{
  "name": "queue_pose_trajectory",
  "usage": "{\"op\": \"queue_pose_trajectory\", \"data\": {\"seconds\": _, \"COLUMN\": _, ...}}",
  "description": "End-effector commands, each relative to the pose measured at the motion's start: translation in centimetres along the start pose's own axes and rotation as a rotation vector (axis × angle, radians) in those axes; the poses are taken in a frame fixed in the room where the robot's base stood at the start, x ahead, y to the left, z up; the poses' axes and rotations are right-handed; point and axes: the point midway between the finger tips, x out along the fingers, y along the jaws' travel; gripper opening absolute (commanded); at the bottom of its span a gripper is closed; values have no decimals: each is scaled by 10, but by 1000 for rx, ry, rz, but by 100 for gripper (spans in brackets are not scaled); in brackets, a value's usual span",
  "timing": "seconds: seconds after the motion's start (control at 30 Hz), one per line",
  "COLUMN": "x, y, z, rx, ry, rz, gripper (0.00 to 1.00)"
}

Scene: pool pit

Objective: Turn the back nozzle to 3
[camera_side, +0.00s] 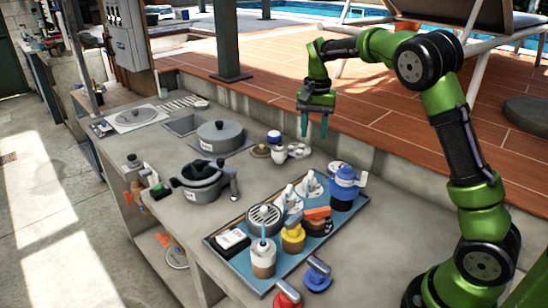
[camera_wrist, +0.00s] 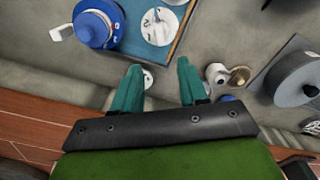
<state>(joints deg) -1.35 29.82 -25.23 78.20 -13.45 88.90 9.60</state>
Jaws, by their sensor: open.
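My gripper (camera_side: 314,126) hangs above the back edge of the counter, teal fingers pointing down, open and empty. In the wrist view my gripper (camera_wrist: 158,70) shows its two fingers spread apart. Two white nozzle-like pieces on round discs stand on the blue tray. The back one (camera_side: 311,185) is beside the blue pump-like unit, and the front one (camera_side: 290,198) is nearer the round grey grate. In the wrist view a white disc (camera_wrist: 160,27) lies on the tray beyond my fingertips, apart from them.
The blue unit (camera_side: 345,187) with a white handle stands at the tray's back right corner. The blue tray (camera_side: 232,262) also holds yellow, orange and white-brown items. White and tan small pieces (camera_side: 281,153) and a grey lidded pot (camera_side: 220,137) stand left of my gripper.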

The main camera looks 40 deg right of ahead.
Motion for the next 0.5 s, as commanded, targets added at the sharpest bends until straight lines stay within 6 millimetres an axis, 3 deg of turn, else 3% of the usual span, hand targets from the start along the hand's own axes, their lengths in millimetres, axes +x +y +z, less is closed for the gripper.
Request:
{"op": "queue_pose_trajectory", "data": {"seconds": 0.2, "x": -28, "y": 0, "z": 0, "rx": 0, "ry": 1, "rz": 0, "gripper": 43}}
{"op": "queue_pose_trajectory", "data": {"seconds": 0.5, "x": -34, "y": 0, "z": 0, "rx": 0, "ry": -1, "rz": 0, "gripper": 43}}
